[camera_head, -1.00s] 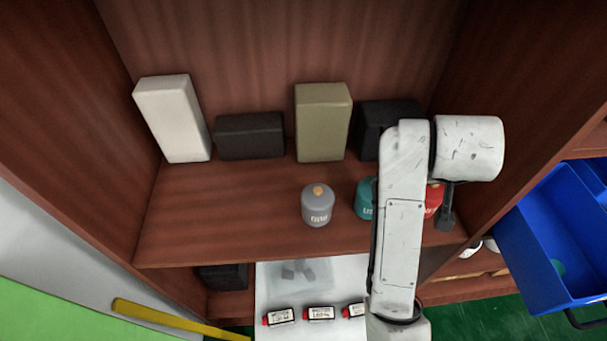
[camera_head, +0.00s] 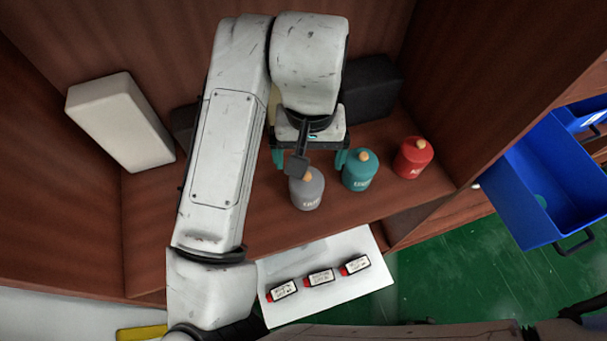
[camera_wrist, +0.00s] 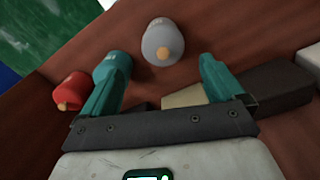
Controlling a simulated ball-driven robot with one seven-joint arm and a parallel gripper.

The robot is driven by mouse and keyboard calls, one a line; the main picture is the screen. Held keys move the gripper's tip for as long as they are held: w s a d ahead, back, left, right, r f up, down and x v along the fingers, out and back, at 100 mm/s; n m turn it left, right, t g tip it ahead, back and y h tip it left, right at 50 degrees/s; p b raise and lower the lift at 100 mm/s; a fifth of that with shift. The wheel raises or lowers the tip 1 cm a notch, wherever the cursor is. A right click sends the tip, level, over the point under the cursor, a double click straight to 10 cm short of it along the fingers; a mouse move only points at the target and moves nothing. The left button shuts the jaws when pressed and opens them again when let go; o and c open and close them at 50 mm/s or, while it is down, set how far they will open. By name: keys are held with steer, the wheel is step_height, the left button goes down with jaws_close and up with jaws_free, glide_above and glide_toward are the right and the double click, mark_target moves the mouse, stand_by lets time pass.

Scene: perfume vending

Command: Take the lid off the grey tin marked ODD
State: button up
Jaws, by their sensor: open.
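The grey tin (camera_head: 306,194) stands upright on the wooden shelf, with a small orange knob on its lid and blurred lettering on its front. It also shows in the wrist view (camera_wrist: 163,36), beyond and between my fingertips. The lid is on. My gripper (camera_head: 311,160) has teal fingers, spread open and empty. In the head view it is above and just behind the tin, one finger to each side, with a dark wrist part overlapping the tin's left edge. In the wrist view my gripper (camera_wrist: 164,64) has clear space between its fingers.
A teal tin (camera_head: 359,174) and a red tin (camera_head: 413,160) stand right of the grey one; the teal tin is close to my right-hand finger. Boxes, including a white one (camera_head: 120,122), line the shelf's back. A white board (camera_head: 345,295) with labelled bottles sits below; a blue bin (camera_head: 545,190) is right.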

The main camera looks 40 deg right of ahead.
mark_target(307, 175)
steer(key=f, duration=0.4)
steer(key=w+f, duration=0.1)
steer(key=f, duration=0.1)
steer(key=shift+f, duration=0.3)
steer(key=shift+s+f, duration=0.1)
steer(key=shift+f, duration=0.6)
steer(key=shift+d, duration=0.1)
steer(key=shift+c, duration=0.3)
steer(key=c, duration=1.1)
